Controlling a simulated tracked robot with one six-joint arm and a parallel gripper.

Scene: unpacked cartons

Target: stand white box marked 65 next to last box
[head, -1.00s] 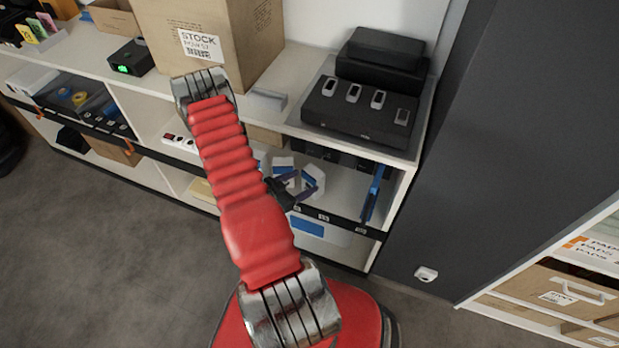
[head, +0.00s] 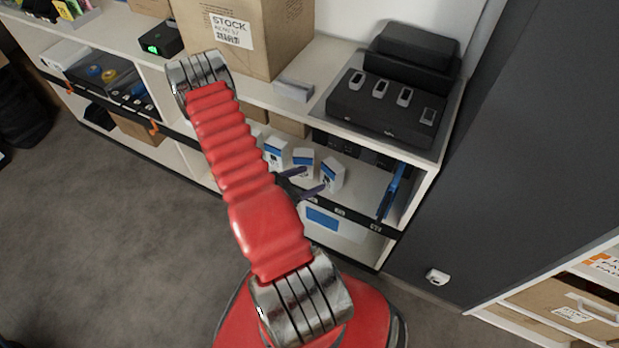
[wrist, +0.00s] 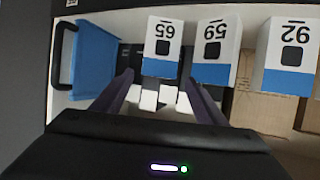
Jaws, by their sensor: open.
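The white box marked 65 (wrist: 162,40) stands upright on the shelf and shows upside down in the wrist view, with a blue band. In the head view it appears as the rightmost white box (head: 334,174). The box marked 59 (wrist: 216,48) stands beside it with a small gap, and the box marked 92 (wrist: 291,50) stands beyond that. My gripper (wrist: 158,79) is open, its fingers pointing at the box marked 65, one toward each side. In the head view the fingers (head: 315,178) reach the box fronts; I cannot tell whether they touch.
A blue item (wrist: 92,60) stands at the shelf's end near the box marked 65, with free room between. Brown cartons (wrist: 265,108) are behind the white boxes. The counter (head: 262,95) overhead limits height. A dark wall (head: 500,160) rises beside the shelf.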

